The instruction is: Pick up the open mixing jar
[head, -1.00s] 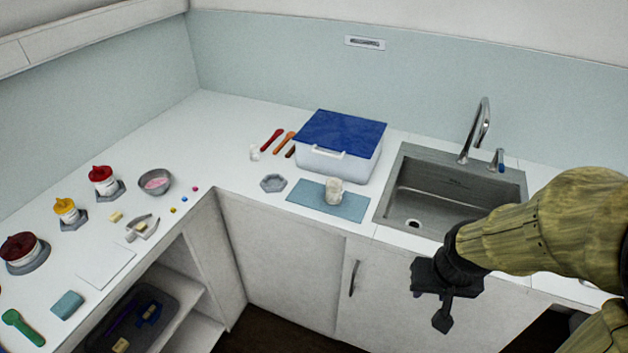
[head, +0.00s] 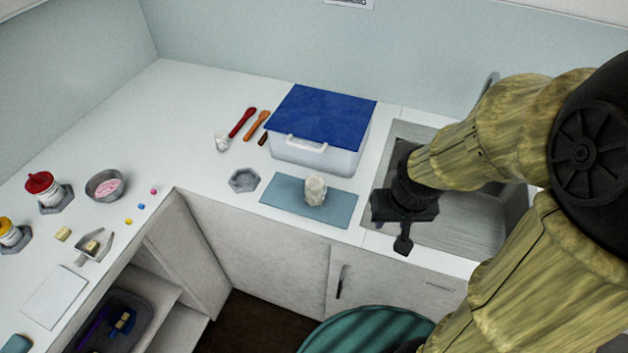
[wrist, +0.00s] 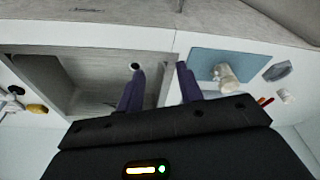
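The open mixing jar (head: 315,191) is a small pale, cloudy jar standing upright on a blue mat (head: 281,201) on the counter, in front of the blue-lidded box. It also shows in the wrist view (wrist: 227,77), right of the fingers, on the mat (wrist: 204,65). My gripper (head: 403,240) is to the right of the jar in the head view, over the front edge of the sink, apart from the jar. In the wrist view its two purple fingers (wrist: 160,88) stand apart with nothing between them. The jar's inside is too small to make out.
A box with a blue lid (head: 326,116) stands behind the mat. The sink (head: 411,133) is right of the mat, partly hidden by my arm. A grey hexagonal holder (head: 243,180) and a small whitish cup (head: 221,142) are left of it. The counter's left part holds several containers.

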